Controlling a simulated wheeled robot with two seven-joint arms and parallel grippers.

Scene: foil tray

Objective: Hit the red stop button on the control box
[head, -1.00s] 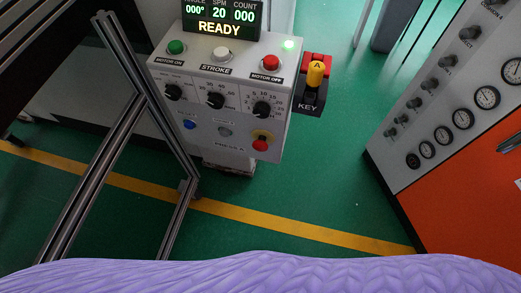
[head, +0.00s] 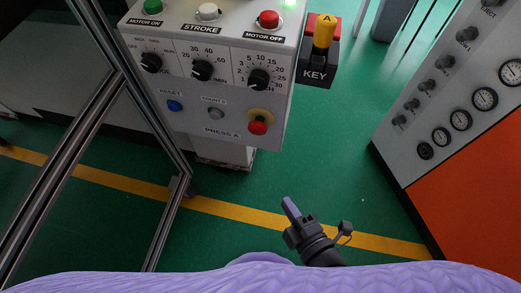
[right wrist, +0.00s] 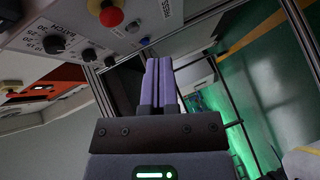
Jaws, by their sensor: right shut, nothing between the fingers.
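The grey control box (head: 222,88) hangs at the upper middle of the head view. A red mushroom button (head: 257,128) on a yellow ring sits low on its front right. Another red button (head: 268,19), labelled MOTOR OFF, is on its upper panel. My right gripper (head: 289,206) is in the lower middle of the head view, below and right of the mushroom button and apart from it. Its purple fingers are shut and empty. In the right wrist view the fingers (right wrist: 159,64) point forward, with the red mushroom button (right wrist: 111,17) up and left of them. My left gripper is not in view.
A black box with a yellow key switch (head: 323,32) is right of the control box. Metal frame posts (head: 115,75) stand at left. An orange and grey cabinet (head: 470,170) stands at right. Green floor lies open between.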

